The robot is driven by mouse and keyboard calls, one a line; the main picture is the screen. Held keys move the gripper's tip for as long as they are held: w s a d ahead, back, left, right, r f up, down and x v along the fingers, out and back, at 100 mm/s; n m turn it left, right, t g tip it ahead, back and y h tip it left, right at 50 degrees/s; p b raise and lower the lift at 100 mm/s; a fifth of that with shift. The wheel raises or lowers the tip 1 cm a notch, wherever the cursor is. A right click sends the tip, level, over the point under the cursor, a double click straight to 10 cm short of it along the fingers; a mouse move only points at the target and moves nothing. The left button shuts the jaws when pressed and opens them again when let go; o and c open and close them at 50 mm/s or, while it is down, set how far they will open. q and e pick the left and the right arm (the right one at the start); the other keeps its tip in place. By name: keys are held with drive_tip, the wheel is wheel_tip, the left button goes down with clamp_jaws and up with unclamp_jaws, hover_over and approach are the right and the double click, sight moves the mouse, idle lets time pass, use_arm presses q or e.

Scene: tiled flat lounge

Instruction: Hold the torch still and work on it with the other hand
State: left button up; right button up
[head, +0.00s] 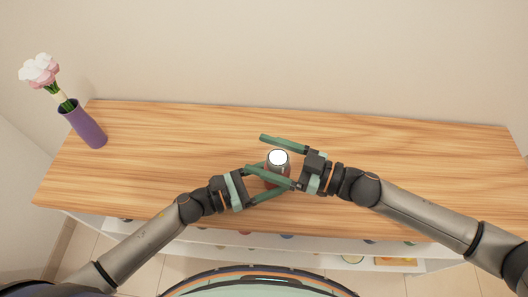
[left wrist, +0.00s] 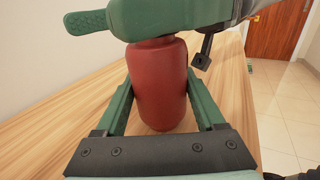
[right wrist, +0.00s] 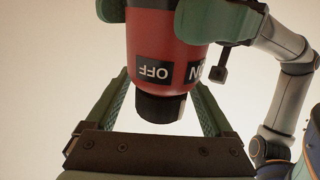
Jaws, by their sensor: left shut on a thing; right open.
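The torch (head: 278,158) stands upright near the middle of the wooden table, its round white end facing up. In the left wrist view its red body (left wrist: 158,85) fills the space between my left fingers. My left gripper (head: 274,181) is shut on this body. I cannot tell whether the torch touches the table. My right gripper (head: 256,153) is open, with its fingers either side of the torch's upper part. The right wrist view shows the torch's red band (right wrist: 165,50), ON and OFF labels and a black end between the open fingers. The right fingers hide part of the torch and left fingertips.
A purple vase (head: 83,124) with pale pink flowers stands at the table's far left. The wooden table (head: 400,150) is clear to the right and between vase and grippers. A plain wall rises behind. A white shelf (head: 330,262) with small things shows under the front edge.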

drive_tip(key=shift+a, duration=0.2)
clamp_jaws()
idle(0.6)
